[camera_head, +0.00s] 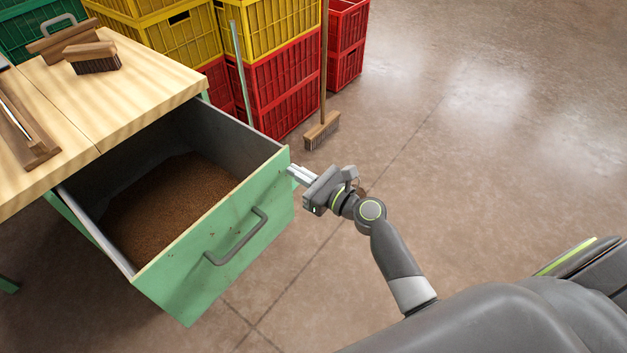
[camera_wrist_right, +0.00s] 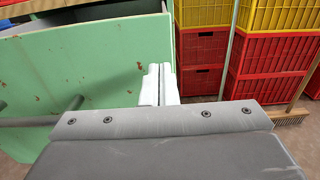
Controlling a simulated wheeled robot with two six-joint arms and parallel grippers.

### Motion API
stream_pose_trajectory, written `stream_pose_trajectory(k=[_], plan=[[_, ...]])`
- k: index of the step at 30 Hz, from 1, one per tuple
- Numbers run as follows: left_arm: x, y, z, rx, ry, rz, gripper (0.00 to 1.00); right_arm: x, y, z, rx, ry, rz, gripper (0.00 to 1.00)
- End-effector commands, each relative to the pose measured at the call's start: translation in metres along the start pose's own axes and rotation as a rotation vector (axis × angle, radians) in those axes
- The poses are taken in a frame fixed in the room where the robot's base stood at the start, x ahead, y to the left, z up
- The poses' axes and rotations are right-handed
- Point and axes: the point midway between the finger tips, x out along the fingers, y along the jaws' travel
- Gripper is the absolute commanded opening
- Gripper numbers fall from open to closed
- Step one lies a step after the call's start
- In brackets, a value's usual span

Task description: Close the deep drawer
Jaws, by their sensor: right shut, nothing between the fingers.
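The deep drawer (camera_head: 215,250) is pulled far out from under the wooden-topped bench. It has a green front with a grey bar handle (camera_head: 238,238) and holds brown grainy material (camera_head: 170,205). My right gripper (camera_head: 292,171) is shut and empty, at the right end of the drawer front near its top corner. In the right wrist view its closed fingers (camera_wrist_right: 159,84) overlap the green front (camera_wrist_right: 95,65), with the handle (camera_wrist_right: 45,120) to the left. I cannot tell whether the fingertips touch the front. My left gripper is not in view.
The bench top (camera_head: 120,95) carries brushes (camera_head: 93,57) and a wooden tool (camera_head: 22,130). Stacked yellow and red crates (camera_head: 285,90) stand behind, with a broom (camera_head: 322,130) in front of them. The floor to the right is clear.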

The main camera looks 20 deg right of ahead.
Motion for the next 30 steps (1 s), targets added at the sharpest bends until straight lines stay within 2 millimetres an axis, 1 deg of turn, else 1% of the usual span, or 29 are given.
stream_pose_trajectory(k=[4,15,19,23,26,30], plan=[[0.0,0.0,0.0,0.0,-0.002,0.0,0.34,0.006,0.0,-0.001,0.0,0.001,0.0,0.0],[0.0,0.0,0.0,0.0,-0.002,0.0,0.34,0.007,0.0,0.0,-0.001,0.001,0.0,0.0],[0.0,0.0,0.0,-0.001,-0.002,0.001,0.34,0.016,0.0,0.0,0.0,-0.001,0.0,0.0],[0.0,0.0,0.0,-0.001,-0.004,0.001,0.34,0.038,0.001,0.001,0.001,-0.002,0.001,0.0],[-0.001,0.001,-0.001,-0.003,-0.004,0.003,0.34,0.062,0.001,0.001,0.0,-0.003,0.002,0.0],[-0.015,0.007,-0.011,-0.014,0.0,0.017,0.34,0.101,0.001,0.0,0.0,-0.003,0.003,0.0]])
